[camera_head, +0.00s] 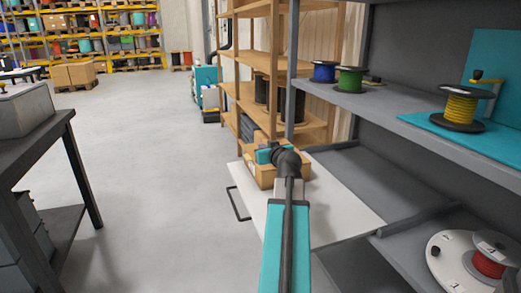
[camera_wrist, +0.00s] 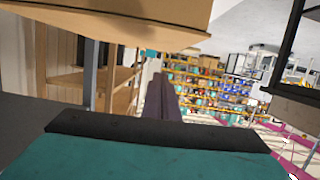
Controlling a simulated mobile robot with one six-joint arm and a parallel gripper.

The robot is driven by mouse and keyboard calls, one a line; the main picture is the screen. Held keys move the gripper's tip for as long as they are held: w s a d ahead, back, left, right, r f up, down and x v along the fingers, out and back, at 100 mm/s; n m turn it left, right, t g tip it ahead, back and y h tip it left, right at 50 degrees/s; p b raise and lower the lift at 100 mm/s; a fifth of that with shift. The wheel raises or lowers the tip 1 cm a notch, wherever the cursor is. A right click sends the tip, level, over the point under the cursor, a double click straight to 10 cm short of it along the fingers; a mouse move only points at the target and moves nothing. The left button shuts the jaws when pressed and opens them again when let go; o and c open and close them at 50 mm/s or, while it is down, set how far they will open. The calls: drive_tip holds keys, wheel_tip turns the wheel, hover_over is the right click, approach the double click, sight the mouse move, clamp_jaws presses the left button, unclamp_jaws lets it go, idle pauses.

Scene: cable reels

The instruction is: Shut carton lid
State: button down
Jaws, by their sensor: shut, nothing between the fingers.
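The brown carton (camera_head: 262,178) stands on the pale pull-out board of the lower shelf in the head view. My gripper (camera_head: 264,156) is at the carton, at its top in the picture, and partly covers it. Its fingertips are hard to make out there. In the wrist view a large brown cardboard surface (camera_wrist: 110,18) fills the upper left, close above my gripper (camera_wrist: 161,82). The fingers are shut together with nothing between them. I cannot tell whether they touch the cardboard, or how far open the lid is.
The pale board (camera_head: 343,213) has a handle (camera_head: 236,204) at its left edge. The grey shelf (camera_head: 385,105) to the right holds blue, green and yellow reels. A red reel (camera_head: 488,264) is lower right. A dark table (camera_head: 45,150) is left, with open floor between.

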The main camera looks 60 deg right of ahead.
sight(268, 170)
drive_tip(key=p+v, duration=0.1)
drive_tip(key=v, duration=0.5)
drive_tip(key=shift+a, duration=0.1)
drive_tip(key=shift+b+v, duration=1.05)
drive_tip(key=shift+b, duration=1.05)
drive_tip(key=shift+s, duration=0.1)
